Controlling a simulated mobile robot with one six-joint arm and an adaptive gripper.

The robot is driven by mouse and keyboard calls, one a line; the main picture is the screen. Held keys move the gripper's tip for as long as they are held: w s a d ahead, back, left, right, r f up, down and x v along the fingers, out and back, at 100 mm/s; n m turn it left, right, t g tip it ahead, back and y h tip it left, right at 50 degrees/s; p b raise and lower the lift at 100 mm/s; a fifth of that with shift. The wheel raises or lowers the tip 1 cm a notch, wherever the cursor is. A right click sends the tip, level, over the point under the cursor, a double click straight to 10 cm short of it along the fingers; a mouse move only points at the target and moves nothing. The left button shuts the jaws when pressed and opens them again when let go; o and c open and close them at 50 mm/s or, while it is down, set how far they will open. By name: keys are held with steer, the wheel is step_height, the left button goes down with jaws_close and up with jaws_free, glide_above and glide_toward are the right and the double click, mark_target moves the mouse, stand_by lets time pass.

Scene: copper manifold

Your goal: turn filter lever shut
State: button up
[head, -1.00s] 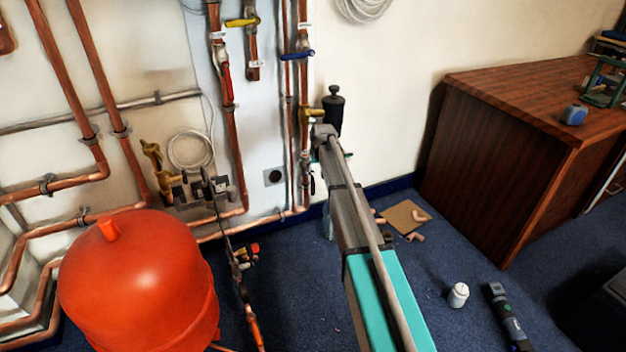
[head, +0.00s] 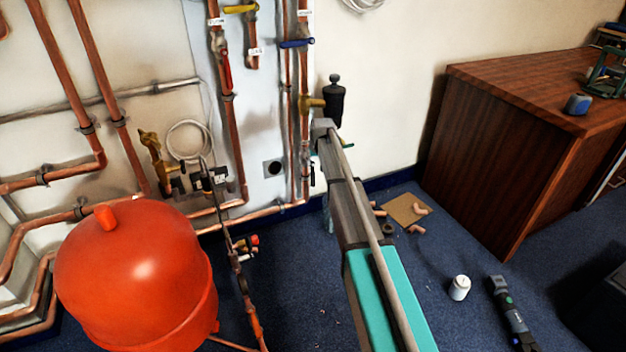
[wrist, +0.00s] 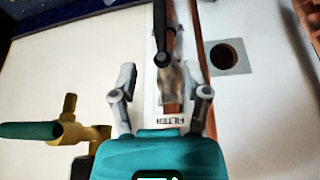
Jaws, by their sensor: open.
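In the wrist view, the filter valve (wrist: 172,85) sits on a copper pipe, with a white FILTER label (wrist: 168,121) beside it. Its black lever (wrist: 161,25) lies along the pipe, roughly in line with it. My gripper (wrist: 161,78) is open, with one finger on each side of the valve and pipe. Nothing is held, and gaps show on both sides. The lever reaches beyond the fingertips toward the top of the picture. In the head view, the small dark lever (head: 312,177) shows left of my arm; my gripper is hidden there.
A brass fitting with a green handle (wrist: 30,130) stands left of my gripper in the wrist view. A second copper pipe (wrist: 203,65) runs close on the right. In the head view, a red tank (head: 135,270) stands left and a wooden desk (head: 510,150) right.

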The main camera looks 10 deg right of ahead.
mark_target(313, 172)
steer(key=shift+b+x, duration=4.9)
steer(key=shift+x, duration=0.8)
steer(key=shift+s, duration=0.1)
jaws_close()
